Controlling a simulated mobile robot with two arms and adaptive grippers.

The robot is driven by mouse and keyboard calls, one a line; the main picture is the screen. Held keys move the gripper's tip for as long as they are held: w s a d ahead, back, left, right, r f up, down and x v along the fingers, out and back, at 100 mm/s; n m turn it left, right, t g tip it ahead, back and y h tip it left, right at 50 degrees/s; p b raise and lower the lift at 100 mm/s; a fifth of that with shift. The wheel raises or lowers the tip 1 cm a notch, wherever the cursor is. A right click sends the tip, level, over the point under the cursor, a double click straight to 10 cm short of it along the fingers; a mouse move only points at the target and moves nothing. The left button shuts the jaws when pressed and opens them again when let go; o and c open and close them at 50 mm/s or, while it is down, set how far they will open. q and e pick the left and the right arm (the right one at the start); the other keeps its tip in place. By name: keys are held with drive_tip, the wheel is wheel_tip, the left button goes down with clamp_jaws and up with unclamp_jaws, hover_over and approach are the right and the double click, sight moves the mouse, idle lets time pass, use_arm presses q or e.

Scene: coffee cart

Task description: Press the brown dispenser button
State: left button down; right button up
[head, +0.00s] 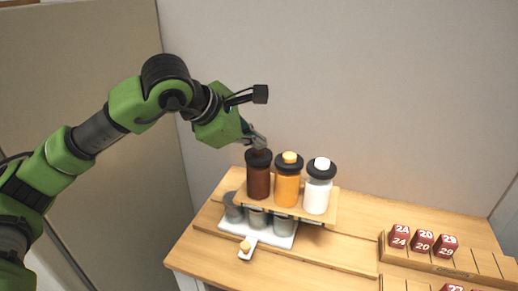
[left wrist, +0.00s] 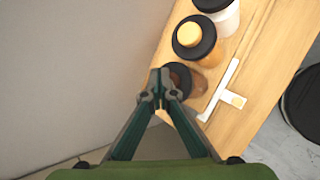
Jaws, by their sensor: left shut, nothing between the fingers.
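The brown dispenser (head: 258,182) is the leftmost of three bottles in a wooden rack, with a black cap. My left gripper (head: 259,145) is shut and empty, its tips at the top of that cap. In the left wrist view the gripper tips (left wrist: 160,72) overlap the brown dispenser's black cap (left wrist: 181,73). The brown button is hidden behind the fingers, so I cannot tell whether it is touched or pressed. My right gripper is not in view.
Beside it stand an orange dispenser (head: 287,187) with an orange button and a white dispenser (head: 317,193) with a white button. Grey cups stand below on a white tray (head: 274,241). Numbered red blocks (head: 422,241) sit in a wooden holder at the right.

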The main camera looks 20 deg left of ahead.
sight(256, 152)
use_arm(q)
drive_tip(key=shift+r+p, duration=0.3)
drive_tip(key=shift+r, duration=0.4)
wheel_tip(256, 152, up, 6)
drive_tip(key=p, duration=0.3)
idle(0.5)
drive_tip(key=shift+f, duration=0.1)
idle(0.4)
